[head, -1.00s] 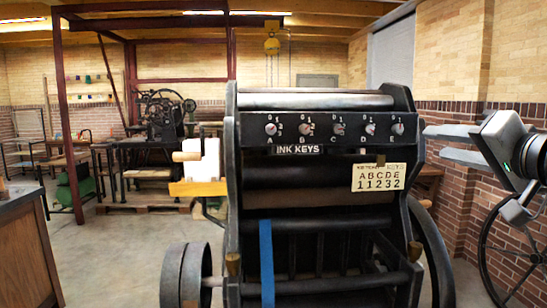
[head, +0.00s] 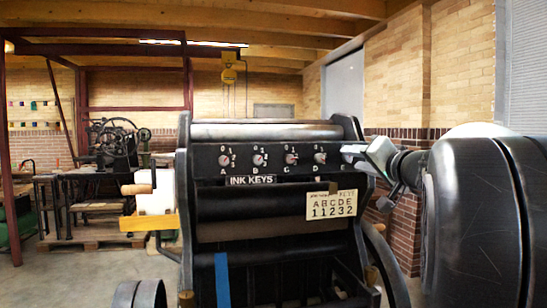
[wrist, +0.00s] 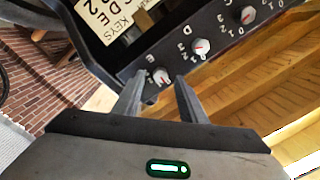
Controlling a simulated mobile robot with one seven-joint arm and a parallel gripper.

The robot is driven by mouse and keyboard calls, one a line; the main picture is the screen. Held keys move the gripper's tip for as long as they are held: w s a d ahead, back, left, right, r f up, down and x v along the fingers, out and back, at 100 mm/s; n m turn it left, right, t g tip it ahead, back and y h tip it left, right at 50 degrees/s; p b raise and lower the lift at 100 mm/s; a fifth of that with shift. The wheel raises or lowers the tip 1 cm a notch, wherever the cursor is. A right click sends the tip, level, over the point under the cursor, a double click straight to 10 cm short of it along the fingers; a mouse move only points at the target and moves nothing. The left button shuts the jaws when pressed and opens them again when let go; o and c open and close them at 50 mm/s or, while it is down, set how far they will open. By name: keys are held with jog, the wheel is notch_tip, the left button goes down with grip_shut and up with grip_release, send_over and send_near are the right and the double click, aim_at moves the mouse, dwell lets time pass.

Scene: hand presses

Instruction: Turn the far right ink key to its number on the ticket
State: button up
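The far right ink key E (wrist: 161,77) is a small pale round knob with a red mark, on the dark key panel of the press. In the head view my gripper (head: 354,151) covers it. In the wrist view my gripper (wrist: 159,90) is open, with one finger on each side of the knob in the picture. I cannot tell whether the fingers touch it or stop just short. Which number its mark points to is too small to read surely. The ticket (head: 332,205) reads A B C D E over 1 1 2 3 2; it is partly visible in the wrist view (wrist: 110,18).
Keys D (head: 320,158), C (head: 291,158), B (head: 259,160) and A (head: 224,160) sit in a row to the left of E. In the wrist view, D (wrist: 201,47) is close to my right finger. The press's side frame stands close beside key E.

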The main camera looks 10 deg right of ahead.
jog(key=shift+w+a, duration=0.1)
jog(key=shift+w, duration=0.7)
grip_shut()
